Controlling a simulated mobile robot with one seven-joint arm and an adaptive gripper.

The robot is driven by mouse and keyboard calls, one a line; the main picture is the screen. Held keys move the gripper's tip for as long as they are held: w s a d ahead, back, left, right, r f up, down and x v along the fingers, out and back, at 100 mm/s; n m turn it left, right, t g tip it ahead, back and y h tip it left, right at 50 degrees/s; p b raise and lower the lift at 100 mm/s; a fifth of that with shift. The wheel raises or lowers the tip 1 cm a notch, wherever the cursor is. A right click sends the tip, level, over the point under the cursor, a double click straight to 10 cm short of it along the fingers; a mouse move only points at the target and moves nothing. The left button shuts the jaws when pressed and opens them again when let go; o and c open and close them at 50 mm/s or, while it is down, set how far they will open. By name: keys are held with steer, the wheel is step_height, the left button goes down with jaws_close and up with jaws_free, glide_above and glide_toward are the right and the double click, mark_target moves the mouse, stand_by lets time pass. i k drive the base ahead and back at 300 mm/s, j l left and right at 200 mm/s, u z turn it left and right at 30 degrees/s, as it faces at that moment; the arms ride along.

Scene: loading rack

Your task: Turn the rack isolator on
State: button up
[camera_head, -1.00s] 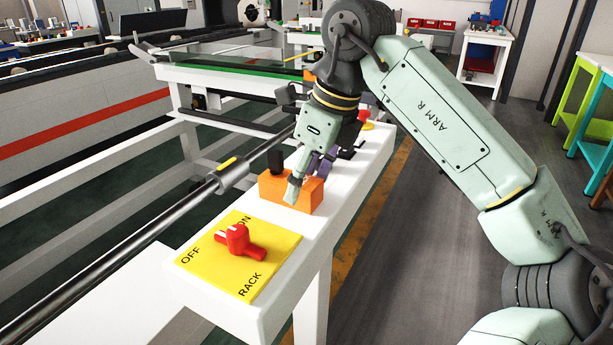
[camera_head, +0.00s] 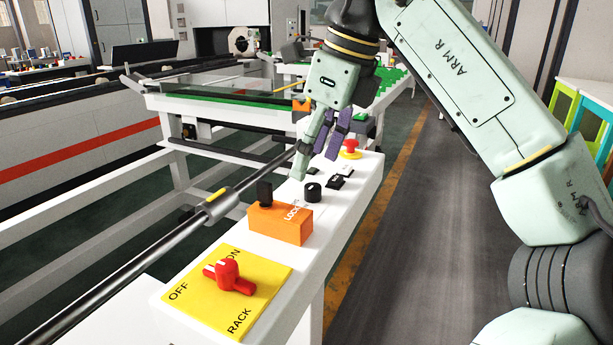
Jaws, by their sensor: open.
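The rack isolator is a red rotary knob (camera_head: 230,275) on a yellow plate (camera_head: 262,285) marked OFF, ON and RACK. It sits at the near end of the white rail. The knob's long handle slants from upper left to lower right; I cannot tell for sure which mark it points at. My gripper (camera_head: 315,163) is open and empty, fingers pointing down. It hangs above the rail, beyond the orange block and well up and right of the red knob. Nothing touches the knob.
An orange block (camera_head: 290,228) with a LOCK-like label and a black knob (camera_head: 265,192) stands between the plate and my gripper. Beyond it are a black dial (camera_head: 313,192), small switches and a red mushroom button (camera_head: 351,147). A metal bar (camera_head: 130,272) runs along the left.

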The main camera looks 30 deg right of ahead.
mark_target(225, 271)
steer(key=k, duration=1)
